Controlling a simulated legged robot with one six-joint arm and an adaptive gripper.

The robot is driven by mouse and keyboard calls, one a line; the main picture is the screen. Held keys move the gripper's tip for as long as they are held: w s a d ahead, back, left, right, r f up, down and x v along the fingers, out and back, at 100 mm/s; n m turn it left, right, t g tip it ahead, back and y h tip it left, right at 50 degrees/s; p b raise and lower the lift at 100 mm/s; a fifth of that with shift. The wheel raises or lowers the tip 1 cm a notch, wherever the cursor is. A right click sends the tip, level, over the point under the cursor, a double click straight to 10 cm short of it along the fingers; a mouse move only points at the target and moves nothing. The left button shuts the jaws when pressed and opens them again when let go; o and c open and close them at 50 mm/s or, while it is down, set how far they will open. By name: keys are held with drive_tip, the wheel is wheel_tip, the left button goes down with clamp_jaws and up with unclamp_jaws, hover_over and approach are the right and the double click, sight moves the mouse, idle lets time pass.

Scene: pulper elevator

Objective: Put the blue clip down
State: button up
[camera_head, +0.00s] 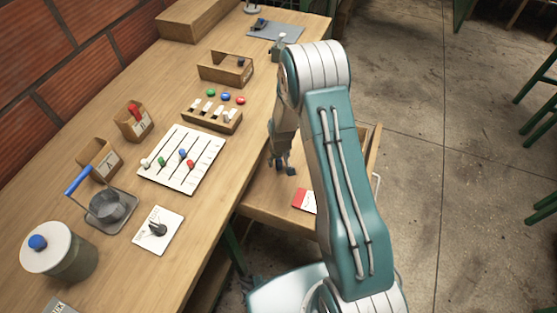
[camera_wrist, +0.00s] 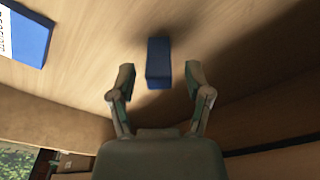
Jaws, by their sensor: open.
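In the wrist view a blue block-like piece (camera_wrist: 158,62), which looks like the blue clip, lies on or just above a pale wooden surface. My gripper (camera_wrist: 160,78) is open, with one finger on each side of it and a visible gap on both sides. In the head view my gripper (camera_head: 281,168) points down over an open wooden drawer (camera_head: 258,203) at the table's right edge. Small dark blue parts show at the fingertips there; I cannot tell clip from fingers.
A red-and-white card (camera_head: 304,200) lies in the drawer near my arm. The table holds a slider board (camera_head: 205,165), a button box (camera_head: 212,117) and a lidded jar (camera_head: 72,262).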

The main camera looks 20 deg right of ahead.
wheel_tip(320, 180, up, 12)
drive_tip(key=s, duration=0.1)
wheel_tip(320, 180, up, 19)
drive_tip(key=t, duration=0.2)
hover_over(280, 172)
drive_tip(key=s, duration=0.9)
drive_tip(key=s+r+m+t, duration=0.1)
drive_tip(key=s+r, duration=0.3)
drive_tip(key=s, duration=0.4)
drive_tip(key=s+r+t, duration=0.1)
drive_tip(key=s+r, duration=0.4)
drive_tip(key=s, duration=0.4)
drive_tip(key=shift+s+r+m, duration=0.15)
drive_tip(key=shift+s+m, duration=0.05)
drive_tip(key=shift+m, duration=0.2)
drive_tip(key=shift+a, duration=0.1)
